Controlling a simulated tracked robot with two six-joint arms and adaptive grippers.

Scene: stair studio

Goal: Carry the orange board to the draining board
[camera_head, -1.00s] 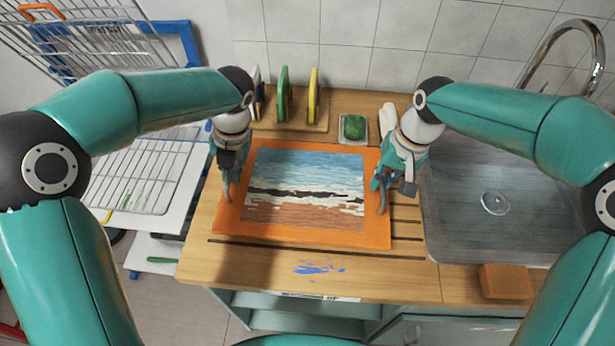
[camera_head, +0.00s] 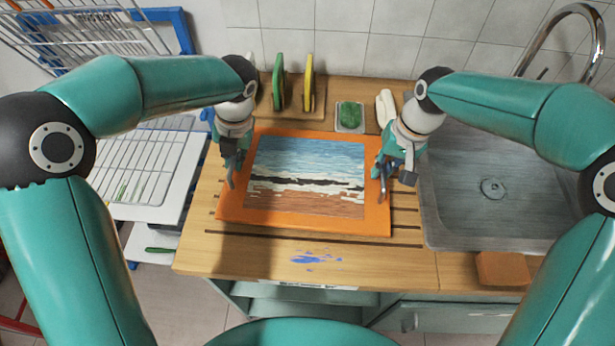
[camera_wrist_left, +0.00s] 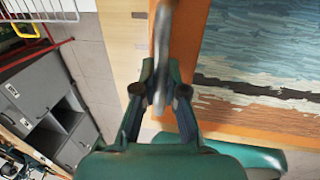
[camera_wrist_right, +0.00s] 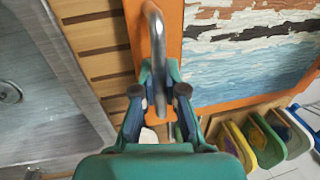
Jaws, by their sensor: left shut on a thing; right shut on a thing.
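The orange board (camera_head: 300,226) carries a painted seascape of blue water, white surf and brown sand. It lies flat over the grooved wooden draining board (camera_head: 405,216), beside the sink. Whether it rests on the wood or hangs just above it I cannot tell. My left gripper (camera_head: 231,182) is shut on a grey metal handle at the board's left edge, seen in the left wrist view (camera_wrist_left: 162,60). My right gripper (camera_head: 381,194) is shut on the matching handle at the right edge, seen in the right wrist view (camera_wrist_right: 157,45).
The steel sink (camera_head: 490,215) and its tap (camera_head: 590,25) lie to the right. Behind the board stand green and yellow boards in a rack (camera_head: 318,103) and a green sponge in a dish (camera_head: 350,116). A wire rack (camera_head: 150,165) is at left; blue paint marks the front wood.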

